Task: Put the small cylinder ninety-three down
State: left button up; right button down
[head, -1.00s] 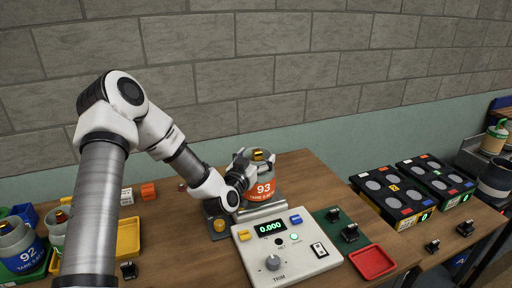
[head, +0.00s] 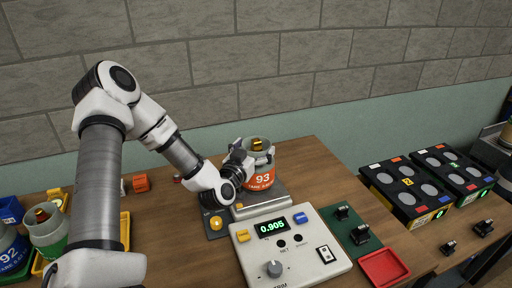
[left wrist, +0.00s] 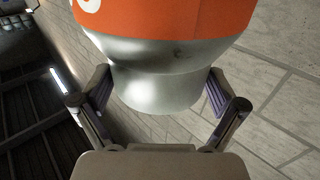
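The small cylinder ninety-three (head: 262,180), grey with an orange band marked 93 and a brass valve on top, stands upright at the metal scale plate (head: 262,207). It also shows close up in the left wrist view (left wrist: 165,75). My left gripper (head: 256,156) is at its upper grey collar, with a finger on either side. In the left wrist view the finger pads of my left gripper (left wrist: 158,95) lie against the collar, so it looks shut on it. The scale box (head: 290,250) display (head: 271,227) reads 0.905. My right gripper is not in view.
A red tray (head: 384,267) and a green board (head: 352,232) with black weights are right of the scale. Black boxes with round grey pads (head: 410,190) stand further right. Cylinder ninety-two (head: 12,250) and a yellow tray (head: 125,232) are at left.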

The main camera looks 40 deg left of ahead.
pick_arm(q)
jog(key=shift+s+r, duration=0.2)
jog(key=shift+s, duration=0.05)
jog(key=shift+w, duration=0.1)
jog(key=shift+f, duration=0.15)
jog(key=shift+s+d, duration=0.15)
jog(key=shift+s, duration=0.1)
jog(key=p+v, duration=0.1)
jog(key=v, duration=0.5)
jog(key=p+v, duration=0.3)
jog(key=v, duration=0.2)
jog(key=shift+s, duration=0.1)
jog(key=shift+s, duration=0.1)
